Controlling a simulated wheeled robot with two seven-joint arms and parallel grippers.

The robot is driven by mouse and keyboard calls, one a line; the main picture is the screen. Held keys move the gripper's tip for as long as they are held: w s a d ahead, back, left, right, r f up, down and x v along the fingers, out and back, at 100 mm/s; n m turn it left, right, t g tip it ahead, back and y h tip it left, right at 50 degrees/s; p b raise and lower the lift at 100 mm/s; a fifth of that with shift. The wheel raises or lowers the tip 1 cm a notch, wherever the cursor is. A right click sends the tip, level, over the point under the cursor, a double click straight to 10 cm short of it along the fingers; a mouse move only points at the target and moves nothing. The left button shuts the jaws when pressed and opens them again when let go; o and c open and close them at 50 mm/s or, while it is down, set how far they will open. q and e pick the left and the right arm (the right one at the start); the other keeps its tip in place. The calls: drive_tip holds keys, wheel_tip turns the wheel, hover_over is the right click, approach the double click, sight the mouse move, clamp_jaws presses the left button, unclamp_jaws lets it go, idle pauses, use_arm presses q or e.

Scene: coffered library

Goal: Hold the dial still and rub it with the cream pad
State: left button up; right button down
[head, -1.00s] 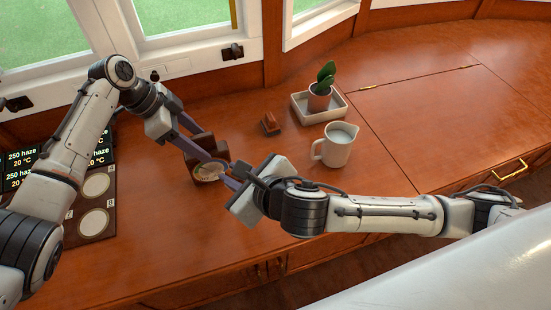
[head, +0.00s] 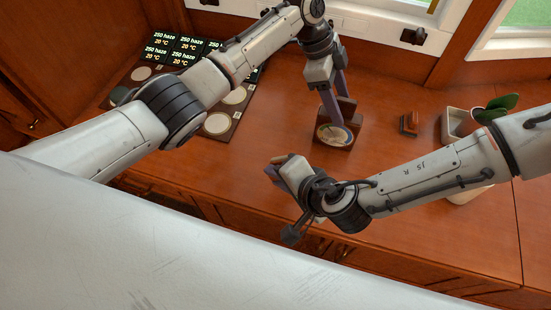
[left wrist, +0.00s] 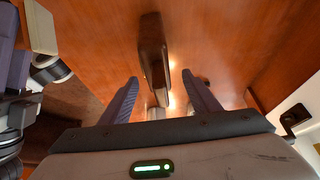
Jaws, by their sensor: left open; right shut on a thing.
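The dial (head: 335,134) is a round, pale-faced gauge with a gold rim, leaning on a brown wooden stand (head: 347,109). My left gripper (head: 334,108) reaches down to it from behind. In the left wrist view its fingers (left wrist: 163,90) are open, one on each side of the stand (left wrist: 152,50), with gaps visible. My right gripper (head: 274,171) is in front and to the left of the dial, apart from it. It is shut on a small pale thing, probably the cream pad (head: 283,158), mostly hidden by the gripper.
A small brown block (head: 409,123) lies right of the dial. A dark board with pale discs (head: 217,123) and lit displays (head: 160,47) lie left. Bare wood surrounds the stand.

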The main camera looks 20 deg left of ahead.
drive_tip(key=w+d+f+n, duration=0.1)
drive_tip(key=d, duration=0.1)
drive_tip(key=w+d+f+n, duration=0.1)
drive_tip(key=w+d+f+n+y, duration=0.1)
drive_tip(key=d, duration=0.1)
drive_tip(key=shift+w+d, duration=0.3)
drive_tip(key=shift+w, duration=0.1)
drive_tip(key=shift+w+d+n, duration=0.3)
drive_tip(key=shift+w+d, duration=0.05)
drive_tip(key=shift+w, duration=2.95)
drive_tip(key=shift+w, duration=2.25)
drive_tip(key=shift+w+d, duration=0.15)
drive_tip(key=shift+d, duration=1.7)
drive_tip(key=shift+w+d, duration=0.1)
drive_tip(key=shift+d, duration=1.75)
